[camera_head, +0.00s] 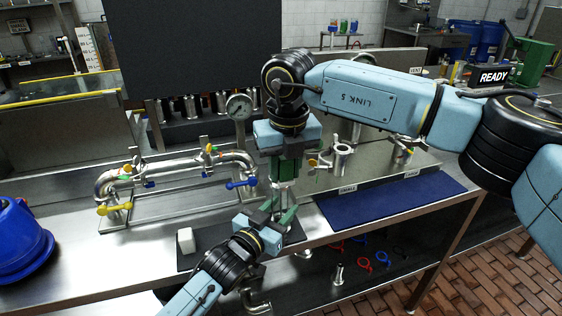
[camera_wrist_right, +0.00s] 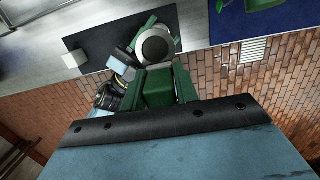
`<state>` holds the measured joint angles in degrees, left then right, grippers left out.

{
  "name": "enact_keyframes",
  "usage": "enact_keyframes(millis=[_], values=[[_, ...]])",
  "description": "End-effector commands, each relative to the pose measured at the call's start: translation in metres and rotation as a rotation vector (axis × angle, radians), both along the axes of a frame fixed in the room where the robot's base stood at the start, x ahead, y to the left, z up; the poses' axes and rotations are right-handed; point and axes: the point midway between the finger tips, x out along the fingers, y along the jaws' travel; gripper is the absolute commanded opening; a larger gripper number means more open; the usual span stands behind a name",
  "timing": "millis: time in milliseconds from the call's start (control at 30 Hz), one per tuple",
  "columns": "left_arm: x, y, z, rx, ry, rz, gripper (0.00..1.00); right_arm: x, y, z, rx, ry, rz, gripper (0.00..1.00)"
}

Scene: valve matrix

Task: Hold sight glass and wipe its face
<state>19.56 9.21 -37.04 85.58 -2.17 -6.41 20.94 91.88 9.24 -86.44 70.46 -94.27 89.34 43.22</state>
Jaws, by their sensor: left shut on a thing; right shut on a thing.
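The sight glass shows in the right wrist view as a round grey face with a white rim (camera_wrist_right: 154,46), above the dark mat. My left gripper (camera_head: 277,215) is shut on the sight glass at the front edge of the bench. My right gripper (camera_head: 284,182) points down from above, close over the left one. In the head view the grippers mostly hide the sight glass.
A white block (camera_head: 186,241) stands on the dark mat at the left. A blue mat (camera_head: 385,200) lies at the right. A blue container (camera_head: 20,240) is at far left. Clamps lie on the lower shelf.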

Motion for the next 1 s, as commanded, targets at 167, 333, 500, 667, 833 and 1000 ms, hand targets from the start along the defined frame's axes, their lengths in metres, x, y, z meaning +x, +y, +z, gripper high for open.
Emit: enact_keyframes(millis=[167,333,500,667,833,1000], values=[[0.000,0.000,0.000,0.001,0.001,0.000,0.09,0.001,0.001,0.026,0.002,-0.004,0.001,0.07],[0.000,0.000,0.000,0.001,0.001,0.000,0.09,0.001,0.001,0.042,0.001,-0.004,0.000,0.07],[0.000,0.000,0.000,0.001,0.001,0.000,0.09,0.001,0.001,0.057,0.002,-0.004,0.001,0.07],[0.000,0.000,0.000,0.001,0.001,0.000,0.09,0.001,0.001,0.071,0.002,-0.004,0.000,0.07],[0.000,0.000,0.000,0.001,0.001,0.000,0.09,0.001,0.001,0.079,0.001,-0.003,0.001,0.07],[0.000,0.000,0.000,0.000,0.000,0.000,0.09,0.001,0.001,0.079,0.002,-0.003,0.001,0.07]])
